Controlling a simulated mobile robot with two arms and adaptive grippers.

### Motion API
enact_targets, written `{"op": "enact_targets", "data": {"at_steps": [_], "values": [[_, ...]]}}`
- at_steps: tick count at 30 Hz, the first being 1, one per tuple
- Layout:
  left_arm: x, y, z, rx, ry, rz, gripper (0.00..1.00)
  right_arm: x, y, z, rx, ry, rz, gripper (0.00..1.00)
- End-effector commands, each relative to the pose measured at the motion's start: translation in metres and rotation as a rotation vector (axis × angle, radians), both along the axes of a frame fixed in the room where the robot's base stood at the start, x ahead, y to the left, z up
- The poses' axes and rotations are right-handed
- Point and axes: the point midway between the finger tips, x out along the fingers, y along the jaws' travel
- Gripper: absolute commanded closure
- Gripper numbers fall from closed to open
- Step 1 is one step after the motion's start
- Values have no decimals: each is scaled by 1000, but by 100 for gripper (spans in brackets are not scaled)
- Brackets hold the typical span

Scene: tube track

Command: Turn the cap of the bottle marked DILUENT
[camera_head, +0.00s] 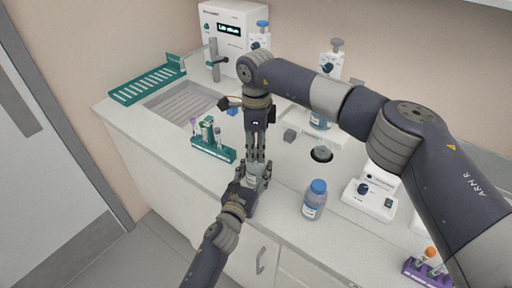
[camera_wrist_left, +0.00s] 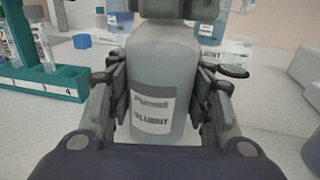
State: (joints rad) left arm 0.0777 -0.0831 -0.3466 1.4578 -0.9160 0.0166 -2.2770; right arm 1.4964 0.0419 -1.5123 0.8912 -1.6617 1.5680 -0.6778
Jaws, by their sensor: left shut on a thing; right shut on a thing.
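The bottle marked DILUENT (camera_wrist_left: 158,75) is a grey-white bottle standing upright in the left wrist view, its label (camera_wrist_left: 152,115) facing me. In the head view the bottle (camera_head: 251,178) is small and mostly covered by the grippers. My left gripper (camera_head: 246,186) is shut on its body, with a finger on each side. My right gripper (camera_head: 257,158) reaches down from above and is shut on the bottle's top. The right fingers also show at the top edge of the left wrist view (camera_wrist_left: 180,8). The cap is hidden by them.
A green tube rack (camera_head: 212,150) stands left of the grippers, near the sink (camera_head: 185,104). A blue-capped bottle (camera_head: 314,202) stands to the right on the counter. A white instrument (camera_head: 370,200) and a purple tube rack (camera_head: 432,268) are farther right.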

Motion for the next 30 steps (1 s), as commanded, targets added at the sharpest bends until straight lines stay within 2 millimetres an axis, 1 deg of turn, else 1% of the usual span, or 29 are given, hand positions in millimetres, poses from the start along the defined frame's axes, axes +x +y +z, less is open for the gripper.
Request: {"op": "enact_targets", "data": {"at_steps": [3, 6, 9, 12, 30], "values": [[0, -1, 1, -1, -3, -2, 100, 3, -2, 1, -2, -7, 214, 100], [0, -1, 1, -1, -3, -3, 100, 3, -2, 1, -2, -7, 387, 100], [-1, -1, 1, -1, -3, -3, 100, 3, -2, 2, -3, -8, 520, 100], [-1, -1, 1, -1, -3, -3, 100, 3, -2, 2, -3, -8, 601, 100], [0, -1, 1, -1, -2, -2, 100, 3, -2, 2, -4, -8, 593, 100]]}}
